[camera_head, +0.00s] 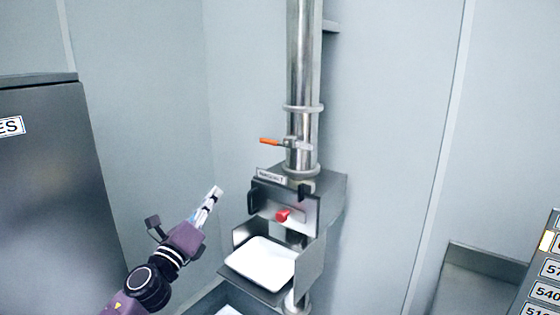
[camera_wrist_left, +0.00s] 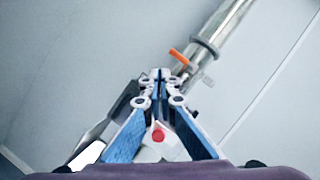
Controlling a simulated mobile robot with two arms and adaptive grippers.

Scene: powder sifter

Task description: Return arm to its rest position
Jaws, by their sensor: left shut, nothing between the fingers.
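My left gripper (camera_head: 214,193) is raised to the left of the sifter, apart from it, with its fingers pointing up and right. Its fingers are shut with nothing between them, and they show in the left wrist view (camera_wrist_left: 161,75). The sifter (camera_head: 312,205) is a metal box with a red knob (camera_head: 283,215) on its front, below a vertical steel pipe (camera_head: 302,85). An orange-handled valve (camera_head: 269,141) sits on the pipe; the handle also shows in the left wrist view (camera_wrist_left: 179,57). My right gripper is not in view.
A white tray (camera_head: 262,262) rests on the sifter's lower shelf, close to the right of my left arm. A dark grey cabinet (camera_head: 55,200) stands at the left. A labelled rack (camera_head: 540,275) is at the lower right. Open space lies above my left gripper.

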